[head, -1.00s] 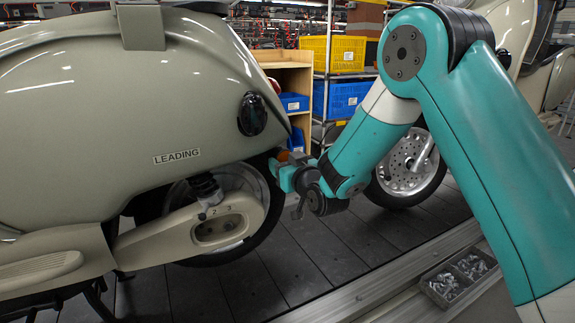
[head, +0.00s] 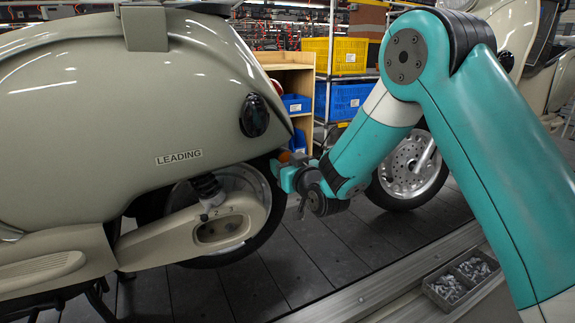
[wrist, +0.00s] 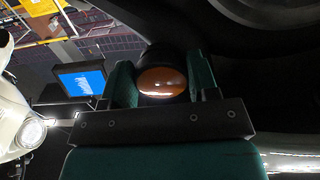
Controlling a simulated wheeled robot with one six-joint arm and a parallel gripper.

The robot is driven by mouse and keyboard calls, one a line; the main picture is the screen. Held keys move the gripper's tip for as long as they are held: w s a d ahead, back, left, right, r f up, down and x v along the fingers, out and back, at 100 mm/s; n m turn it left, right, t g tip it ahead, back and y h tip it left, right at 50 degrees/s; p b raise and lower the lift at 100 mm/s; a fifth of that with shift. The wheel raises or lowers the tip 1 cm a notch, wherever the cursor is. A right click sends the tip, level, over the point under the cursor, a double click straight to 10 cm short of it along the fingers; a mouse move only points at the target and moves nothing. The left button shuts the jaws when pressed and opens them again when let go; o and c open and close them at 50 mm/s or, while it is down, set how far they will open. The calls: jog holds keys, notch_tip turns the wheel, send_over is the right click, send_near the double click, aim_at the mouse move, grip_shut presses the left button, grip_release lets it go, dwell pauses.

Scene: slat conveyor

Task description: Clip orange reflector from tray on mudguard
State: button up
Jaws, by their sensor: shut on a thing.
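The orange reflector (wrist: 162,82) shows as a glossy oval between the two teal fingers of my gripper (wrist: 161,84) in the wrist view. My gripper is shut on it. In the head view my gripper (head: 282,170) is low behind the tail of the cream scooter (head: 110,90), beside the rear wheel, and a bit of the orange reflector (head: 284,156) shows above it. A dark shape sits directly beyond the reflector in the wrist view. I cannot tell whether it is the mudguard or whether the reflector touches it.
The rear tyre (head: 262,226) is close to the left of my gripper. A second scooter's wheel (head: 408,166) stands to the right behind my arm. A grey tray of small metal parts (head: 430,290) is at the lower right. The slatted floor (head: 320,250) below is clear.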

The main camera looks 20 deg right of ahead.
jog(key=o, duration=1)
jog(key=shift+s+d+b, duration=0.55)
jog(key=shift+s+b, duration=1.4)
jog(key=shift+s, duration=0.9)
jog(key=shift+s+d+b, duration=0.6)
jog(key=shift+s+b, duration=1.4)
jog(key=shift+s, duration=0.8)
jog(key=shift+s+d+b, duration=0.55)
jog(key=shift+s+b, duration=1.4)
jog(key=shift+s, duration=0.9)
